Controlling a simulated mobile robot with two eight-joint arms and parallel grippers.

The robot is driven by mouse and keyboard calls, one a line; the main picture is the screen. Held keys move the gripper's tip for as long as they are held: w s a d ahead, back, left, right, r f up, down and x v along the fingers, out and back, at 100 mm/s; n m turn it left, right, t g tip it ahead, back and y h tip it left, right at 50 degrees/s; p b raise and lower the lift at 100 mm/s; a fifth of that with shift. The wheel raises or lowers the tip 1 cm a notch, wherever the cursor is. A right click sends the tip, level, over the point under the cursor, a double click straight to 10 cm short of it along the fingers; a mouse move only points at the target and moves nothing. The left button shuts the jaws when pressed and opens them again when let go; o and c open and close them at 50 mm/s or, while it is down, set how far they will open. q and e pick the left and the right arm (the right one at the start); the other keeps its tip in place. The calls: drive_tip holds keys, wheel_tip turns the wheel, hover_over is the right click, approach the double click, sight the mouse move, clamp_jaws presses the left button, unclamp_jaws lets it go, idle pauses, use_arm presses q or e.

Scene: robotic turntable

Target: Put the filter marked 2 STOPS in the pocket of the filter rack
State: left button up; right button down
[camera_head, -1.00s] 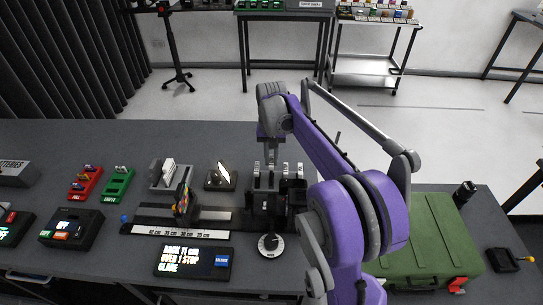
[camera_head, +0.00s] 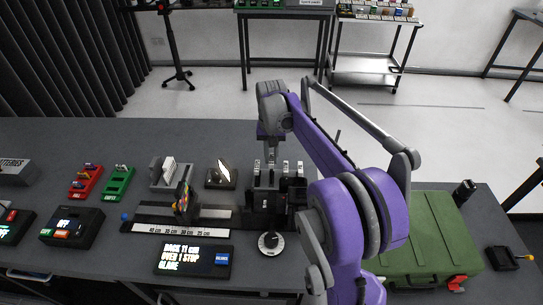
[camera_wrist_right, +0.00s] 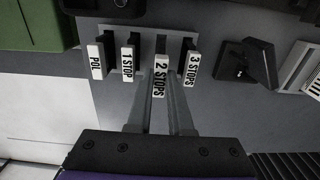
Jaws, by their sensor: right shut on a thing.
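My right gripper (camera_wrist_right: 160,108) is shut on the filter marked 2 STOPS (camera_wrist_right: 160,78), whose white label faces the right wrist camera. That label looks larger than its neighbours and stands nearer the camera. The filter rack (camera_wrist_right: 147,30) lies behind it, with the filters marked POL (camera_wrist_right: 95,62), 1 STOP (camera_wrist_right: 127,62) and 3 STOPS (camera_wrist_right: 191,65) in a row. In the head view, my right gripper (camera_head: 270,150) is above the row of filters, and my arm hides part of the area. I cannot tell how deep the held filter sits in its pocket. My left gripper is out of view.
Left of the rack stand a ruler rail (camera_head: 180,231), a lit text display (camera_head: 193,261) and a grey holder with white plates (camera_head: 160,184). A round dial (camera_head: 271,244) is in front. A green case (camera_head: 432,240) lies right of my arm.

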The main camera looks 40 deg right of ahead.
drive_tip(key=shift+f+b, duration=0.85)
drive_tip(key=shift+f, duration=0.85)
idle(0.3)
drive_tip(key=c, duration=0.7)
unclamp_jaws()
drive_tip(key=shift+c, duration=0.2)
wheel_tip(320, 180, up, 11)
drive_tip(key=shift+f+p, duration=0.1)
drive_tip(key=shift+p, duration=0.25)
drive_tip(key=shift+a, duration=0.15)
